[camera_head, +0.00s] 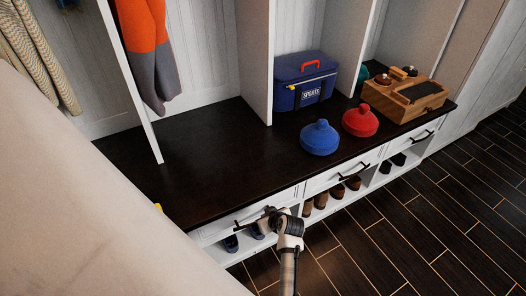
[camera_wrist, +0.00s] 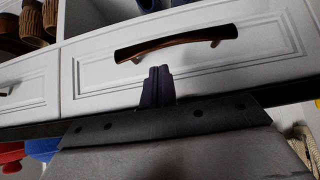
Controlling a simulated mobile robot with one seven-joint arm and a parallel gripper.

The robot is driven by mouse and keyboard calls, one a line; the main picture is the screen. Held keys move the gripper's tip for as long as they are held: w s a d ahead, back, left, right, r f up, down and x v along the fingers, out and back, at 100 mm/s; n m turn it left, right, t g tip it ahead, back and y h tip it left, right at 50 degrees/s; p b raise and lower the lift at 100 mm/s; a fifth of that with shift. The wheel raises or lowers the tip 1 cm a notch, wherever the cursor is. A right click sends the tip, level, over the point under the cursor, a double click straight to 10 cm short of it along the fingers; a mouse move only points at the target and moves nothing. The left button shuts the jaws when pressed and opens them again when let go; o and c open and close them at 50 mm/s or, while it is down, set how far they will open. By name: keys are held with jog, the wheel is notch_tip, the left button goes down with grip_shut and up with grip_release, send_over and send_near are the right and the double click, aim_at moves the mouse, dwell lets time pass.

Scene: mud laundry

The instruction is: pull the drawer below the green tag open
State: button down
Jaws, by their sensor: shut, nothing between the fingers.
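My gripper (camera_head: 268,214) is at the front of the left white drawer (camera_head: 222,228) in the head view. In the wrist view its dark fingers (camera_wrist: 158,86) are shut and empty, close to the drawer front (camera_wrist: 190,75). The dark curved handle (camera_wrist: 176,43) of this drawer lies apart from the fingertips, beyond them in the wrist view. The drawer looks shut. I cannot make out a green tag in either view; a small yellow piece (camera_head: 158,208) shows at the bench's left edge. My wrist hides part of the drawer in the head view.
Middle (camera_head: 325,180) and right drawers (camera_head: 411,140) look shut. Shoes (camera_head: 321,200) stand below. The tiled floor (camera_head: 430,215) is clear.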

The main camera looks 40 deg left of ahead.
aim_at(257, 213)
jog(key=x, duration=0.6)
jog(key=shift+w+r, duration=0.1)
